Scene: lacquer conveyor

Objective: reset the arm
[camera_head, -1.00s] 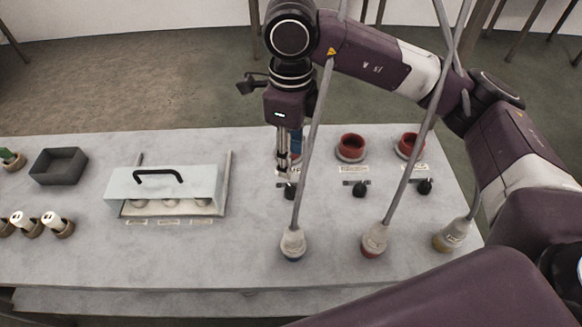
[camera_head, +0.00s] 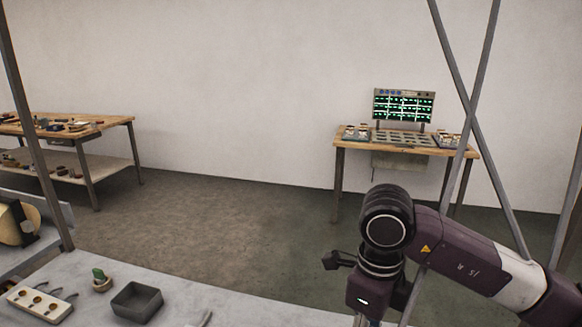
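My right arm comes in from the right, with its dark purple and white links reaching to a black round wrist joint. My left arm and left gripper are not in view.
A dark empty bin (camera_head: 137,301), a green-topped piece in a round holder (camera_head: 101,279) and a cream block with holes (camera_head: 40,304) sit at lower left. Thin grey poles cross the right side. Wooden benches (camera_head: 90,122) (camera_head: 405,140) stand beyond open floor.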

